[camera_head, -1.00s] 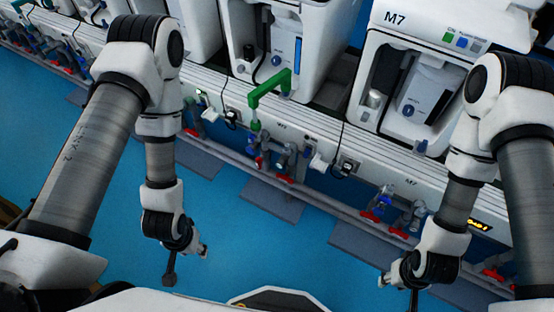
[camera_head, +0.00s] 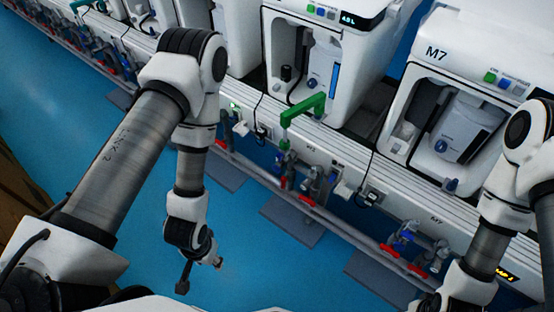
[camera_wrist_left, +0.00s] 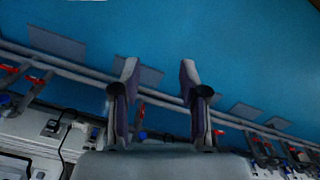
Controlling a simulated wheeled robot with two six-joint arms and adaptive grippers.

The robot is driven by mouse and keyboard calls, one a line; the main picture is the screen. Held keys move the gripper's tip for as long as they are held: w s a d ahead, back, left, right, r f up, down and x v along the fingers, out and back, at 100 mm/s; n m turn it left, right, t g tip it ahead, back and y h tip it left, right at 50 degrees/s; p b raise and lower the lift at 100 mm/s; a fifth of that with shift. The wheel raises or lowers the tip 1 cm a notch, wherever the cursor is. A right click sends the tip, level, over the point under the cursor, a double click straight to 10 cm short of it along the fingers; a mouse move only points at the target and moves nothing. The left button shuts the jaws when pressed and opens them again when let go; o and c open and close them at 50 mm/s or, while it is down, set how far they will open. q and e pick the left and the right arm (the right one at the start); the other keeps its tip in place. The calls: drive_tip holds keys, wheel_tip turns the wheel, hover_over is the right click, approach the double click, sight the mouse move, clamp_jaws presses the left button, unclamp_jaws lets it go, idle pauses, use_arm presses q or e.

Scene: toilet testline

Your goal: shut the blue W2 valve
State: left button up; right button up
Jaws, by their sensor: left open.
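Small blue valve handles sit on the pipework below the machines. One blue group (camera_head: 403,237) is under the machine marked M7, and another (camera_head: 307,184) is under the middle machine. No W2 label is readable, so I cannot tell which is W2. My left gripper (camera_head: 201,275) is over the blue floor, left of and apart from both groups. In the left wrist view its two fingers (camera_wrist_left: 158,78) are spread with nothing between them. A blue spot (camera_wrist_left: 143,135) shows beyond and between them. My right gripper (camera_head: 428,304) is mostly cut off at the bottom edge.
Red handles (camera_head: 306,199) sit along the low grey rail (camera_head: 245,167). The M7 machine (camera_head: 470,75) stands right. Grey floor plates (camera_head: 292,220) lie below; the blue floor (camera_head: 100,160) is open.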

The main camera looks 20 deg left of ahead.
use_arm(q)
drive_tip(key=w+d+m+t+h+b, duration=0.15)
drive_tip(key=w+t, duration=0.35)
drive_tip(key=w, duration=0.6)
drive_tip(key=m+t+h+b, duration=0.35)
drive_tip(key=t+b, duration=0.65)
drive_tip(key=b, duration=1.2)
approach(277, 158)
wheel_tip(277, 158, up, 3)
drive_tip(key=s+d, duration=0.2)
drive_tip(key=d, duration=0.1)
drive_tip(key=w+f+b, duration=0.1)
drive_tip(key=w+b, duration=0.2)
drive_tip(key=b, duration=0.1)
drive_tip(key=w+f+t+b, duration=0.1)
drive_tip(key=w+f+b, duration=0.1)
drive_tip(key=w+b, duration=0.1)
drive_tip(key=w+f+t+h+b, duration=0.1)
drive_tip(key=w+f+b, duration=0.1)
drive_tip(key=w+b, duration=0.2)
drive_tip(key=shift+a+f+n+b, duration=0.15)
drive_tip(key=shift+n+b, duration=0.15)
drive_tip(key=shift+b, duration=0.75)
drive_tip(key=shift+w+d, duration=0.2)
drive_tip(key=shift+w, duration=0.35)
clamp_jaws()
